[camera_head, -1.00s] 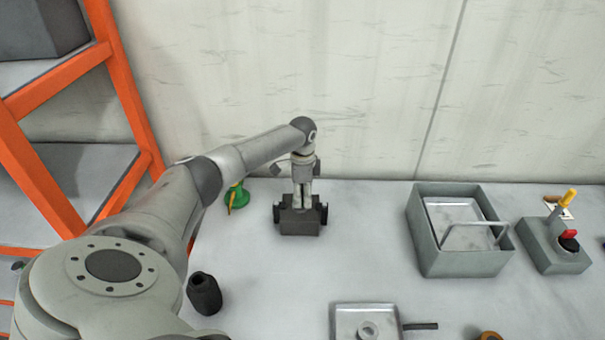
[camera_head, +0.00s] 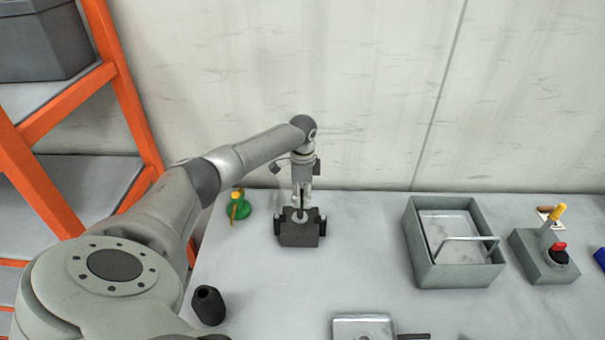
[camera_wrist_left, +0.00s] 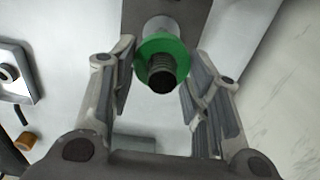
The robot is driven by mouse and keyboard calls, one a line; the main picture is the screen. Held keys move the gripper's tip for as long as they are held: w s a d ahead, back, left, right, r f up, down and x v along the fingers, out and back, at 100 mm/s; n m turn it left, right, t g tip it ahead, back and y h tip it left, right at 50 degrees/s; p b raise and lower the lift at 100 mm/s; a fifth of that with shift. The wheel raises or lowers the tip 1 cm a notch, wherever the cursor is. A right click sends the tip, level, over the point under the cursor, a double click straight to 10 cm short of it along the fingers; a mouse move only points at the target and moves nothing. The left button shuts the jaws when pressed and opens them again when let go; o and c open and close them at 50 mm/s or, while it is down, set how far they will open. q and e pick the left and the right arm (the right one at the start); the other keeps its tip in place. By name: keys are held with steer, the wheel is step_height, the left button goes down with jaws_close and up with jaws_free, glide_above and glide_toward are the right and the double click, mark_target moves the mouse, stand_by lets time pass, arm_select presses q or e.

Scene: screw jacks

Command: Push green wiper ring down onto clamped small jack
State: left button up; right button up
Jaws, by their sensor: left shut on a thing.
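In the left wrist view, the green wiper ring (camera_wrist_left: 162,43) sits around the dark threaded screw (camera_wrist_left: 160,76) of the small jack, between my left fingertips. The jack's grey cylindrical body (camera_wrist_left: 158,24) shows beyond the ring. My left gripper (camera_head: 301,205) is shut on the ring and points down over the dark clamp (camera_head: 298,239), which holds the jack upright. In the head view, the fingers hide the ring. Whether the ring touches the jack body cannot be told. My right gripper is not in view.
A green jack (camera_head: 238,210) with a yellow-orange part stands left of the clamp. A black cylinder (camera_head: 208,306) stands nearer the front. A grey tray (camera_head: 418,262) and a control box (camera_head: 545,262) stand right. The bench between clamp and tray is clear.

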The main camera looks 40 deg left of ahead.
arm_select(q)
steer(key=shift+r, duration=3.9)
